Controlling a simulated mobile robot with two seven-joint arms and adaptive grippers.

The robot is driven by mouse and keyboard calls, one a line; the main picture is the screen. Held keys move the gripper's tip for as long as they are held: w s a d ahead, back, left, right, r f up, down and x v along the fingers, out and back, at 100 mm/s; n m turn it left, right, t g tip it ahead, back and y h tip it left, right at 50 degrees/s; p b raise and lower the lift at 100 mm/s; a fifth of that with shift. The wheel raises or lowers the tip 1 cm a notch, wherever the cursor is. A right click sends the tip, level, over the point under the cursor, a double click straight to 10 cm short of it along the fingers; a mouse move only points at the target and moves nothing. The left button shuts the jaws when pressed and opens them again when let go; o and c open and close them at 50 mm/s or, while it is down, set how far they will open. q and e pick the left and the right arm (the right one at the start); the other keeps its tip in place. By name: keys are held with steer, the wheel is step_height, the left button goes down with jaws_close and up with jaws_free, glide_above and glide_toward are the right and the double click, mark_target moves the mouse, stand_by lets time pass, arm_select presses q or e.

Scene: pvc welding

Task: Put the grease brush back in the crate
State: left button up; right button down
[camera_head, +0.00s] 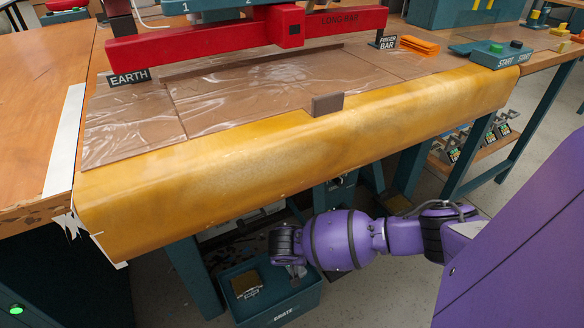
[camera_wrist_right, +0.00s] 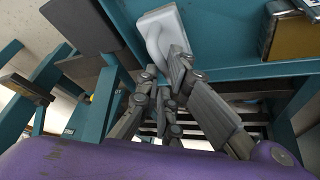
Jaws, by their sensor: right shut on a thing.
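The crate also shows in the wrist view (camera_wrist_right: 231,73). My left gripper is not in view.
A gold-brown box-like thing (camera_head: 246,284) lies in the left of the crate; it also shows in the wrist view (camera_wrist_right: 297,37). The bench's rounded yellow edge (camera_head: 290,150) overhangs the crate. A teal bench leg (camera_head: 195,278) stands close left of it.

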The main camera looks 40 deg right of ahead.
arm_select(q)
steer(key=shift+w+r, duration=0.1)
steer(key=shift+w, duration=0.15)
arm_select(e)
steer(key=shift+f, duration=0.1)
steer(key=c, duration=1.9)
jaws_free()
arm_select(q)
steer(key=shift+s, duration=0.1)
arm_select(e)
steer(key=shift+r, duration=0.2)
arm_select(q)
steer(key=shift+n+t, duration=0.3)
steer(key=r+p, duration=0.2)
steer(key=p, duration=0.1)
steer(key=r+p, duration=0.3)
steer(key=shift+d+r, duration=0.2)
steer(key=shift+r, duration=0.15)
arm_select(e)
steer(key=v, duration=1.1)
steer(key=shift+s+a+r, duration=0.1)
steer(key=shift+a+r, duration=0.1)
steer(key=shift+r, duration=0.15)
